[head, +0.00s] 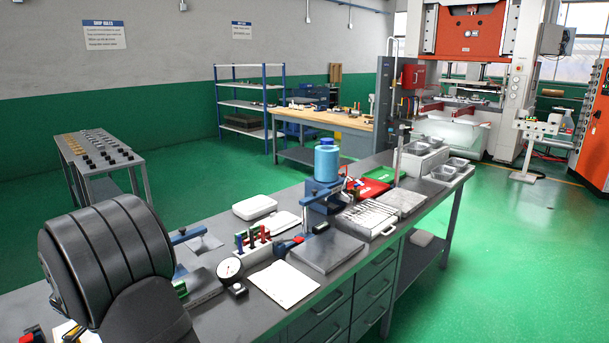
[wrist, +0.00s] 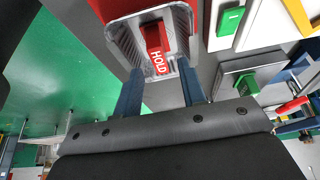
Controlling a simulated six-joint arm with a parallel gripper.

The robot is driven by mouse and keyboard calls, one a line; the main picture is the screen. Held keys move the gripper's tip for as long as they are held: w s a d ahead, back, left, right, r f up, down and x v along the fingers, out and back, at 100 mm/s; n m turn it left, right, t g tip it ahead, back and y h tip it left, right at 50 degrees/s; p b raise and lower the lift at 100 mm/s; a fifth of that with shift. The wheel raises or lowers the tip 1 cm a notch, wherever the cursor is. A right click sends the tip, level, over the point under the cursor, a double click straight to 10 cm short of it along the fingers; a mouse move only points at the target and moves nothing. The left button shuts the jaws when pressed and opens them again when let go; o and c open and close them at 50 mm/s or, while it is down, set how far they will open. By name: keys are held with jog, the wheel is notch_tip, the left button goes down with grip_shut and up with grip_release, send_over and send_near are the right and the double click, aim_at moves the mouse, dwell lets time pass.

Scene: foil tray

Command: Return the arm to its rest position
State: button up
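A shiny foil tray (wrist: 118,42) shows at the top of the wrist view, over a red surface (wrist: 208,18). A red block marked HOLD (wrist: 157,45) lies in it. My gripper (wrist: 161,68) has its two blue fingers spread wide apart, with nothing clasped between them. The tips point at the near end of the tray; I cannot tell whether they touch it. In the head view my dark arm fills the lower left and hides the gripper and the foil tray.
The grey bench (head: 236,313) carries a dial gauge (head: 230,269), a white sheet (head: 284,284), a grey plate (head: 326,252) and a blue bottle (head: 327,162). A blue-armed stand (head: 187,235) stands close beside my arm.

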jog(key=v, duration=0.7)
jog(key=x, duration=1.1)
jog(key=shift+w+f, duration=0.1)
jog(key=shift+f, duration=0.05)
notch_tip(320, 180, up, 4)
jog(key=shift+f, duration=0.2)
jog(key=w+d+r, duration=0.3)
jog(key=d+r, duration=0.4)
jog(key=d, duration=0.5)
jog(key=w+d+r, duration=0.1)
jog(key=w+d, duration=0.2)
jog(key=w, duration=0.8)
jog(key=w+d+r, duration=0.1)
jog(key=w+d, duration=0.2)
jog(key=w, duration=0.9)
jog(key=a+f, duration=0.2)
jog(key=a, duration=0.1)
jog(key=a+f, duration=0.2)
jog(key=a, duration=0.1)
jog(key=a+f, duration=0.1)
jog(key=a, duration=0.3)
jog(key=shift+w+f, duration=0.3)
jog(key=shift+f, duration=0.1)
